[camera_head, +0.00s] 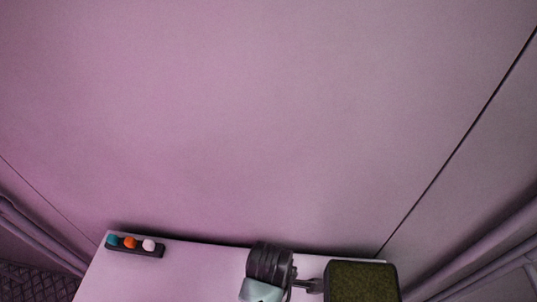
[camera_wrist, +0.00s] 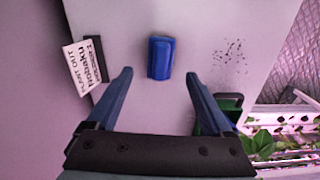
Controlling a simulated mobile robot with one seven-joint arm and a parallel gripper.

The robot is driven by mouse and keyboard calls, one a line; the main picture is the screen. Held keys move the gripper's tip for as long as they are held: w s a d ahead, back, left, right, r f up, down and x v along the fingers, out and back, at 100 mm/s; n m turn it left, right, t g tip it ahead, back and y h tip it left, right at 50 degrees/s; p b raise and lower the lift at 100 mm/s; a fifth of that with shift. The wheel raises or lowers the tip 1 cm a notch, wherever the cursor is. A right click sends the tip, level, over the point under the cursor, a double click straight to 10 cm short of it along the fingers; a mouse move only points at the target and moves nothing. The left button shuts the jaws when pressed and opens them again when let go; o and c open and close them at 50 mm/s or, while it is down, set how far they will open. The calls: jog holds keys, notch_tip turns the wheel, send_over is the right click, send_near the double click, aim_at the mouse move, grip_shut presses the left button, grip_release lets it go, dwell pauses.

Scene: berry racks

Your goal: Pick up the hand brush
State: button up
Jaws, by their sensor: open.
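A small blue block-like thing (camera_wrist: 160,57), which looks like the hand brush, lies on a pale tabletop (camera_wrist: 200,22) in the wrist view. Its bristles cannot be made out. My gripper (camera_wrist: 159,73) is open, with its two blue fingers spread wide. The blue thing shows between and just beyond the fingertips, and neither finger appears to touch it. How far the gripper is above it is hard to tell. I cannot make out the hand brush in the head view.
Dark specks (camera_wrist: 230,55) lie right of the brush. A green container (camera_wrist: 228,108) is partly hidden behind the right finger. A printed card (camera_wrist: 85,65) is at left. Leafy plants (camera_wrist: 263,143) stand lower right. The head view shows a coloured-ball strip (camera_head: 135,250) and a dark-rimmed mossy tray (camera_head: 360,282).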

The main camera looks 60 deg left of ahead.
notch_tip(320, 180, down, 3)
jog(key=shift+r, duration=0.2)
jog(key=shift+s+f+p, duration=0.1)
jog(key=shift+f+p, duration=0.65)
jog(key=shift+f, duration=1.85)
grip_shut()
